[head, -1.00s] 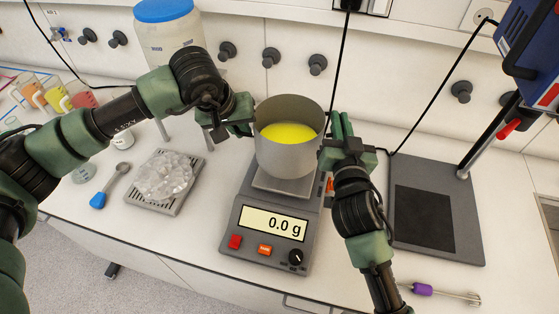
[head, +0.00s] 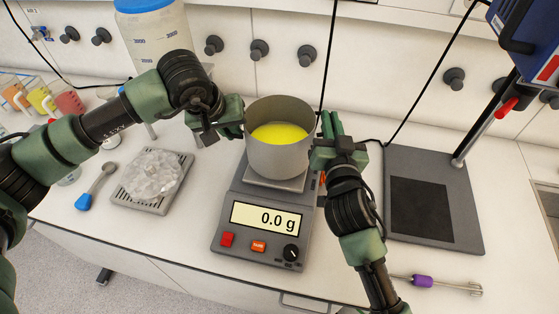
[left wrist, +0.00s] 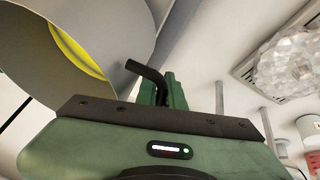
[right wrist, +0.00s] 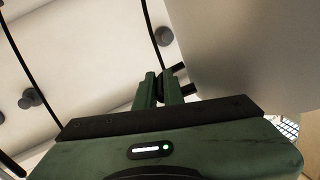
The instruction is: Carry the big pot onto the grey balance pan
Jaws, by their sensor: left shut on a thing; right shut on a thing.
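The big pot (head: 279,158) is a grey metal pot with yellow liquid inside, held upright over the grey balance pan (head: 276,184). The pot hides most of the pan, and I cannot tell whether they touch. The display (head: 265,217) reads 0.0 g. My left gripper (head: 236,112) is at the pot's left side, shut on a black bent handle (left wrist: 148,78). My right gripper (head: 327,126) is at the right side, shut on the handle there, which is mostly hidden by the fingers. The pot wall also fills the upper right of the right wrist view (right wrist: 250,50).
A stand with a dark plate (head: 420,210) is at the right, and a purple-handled whisk (head: 424,281) lies in front. A large blue-lidded container (head: 160,40) stands behind.

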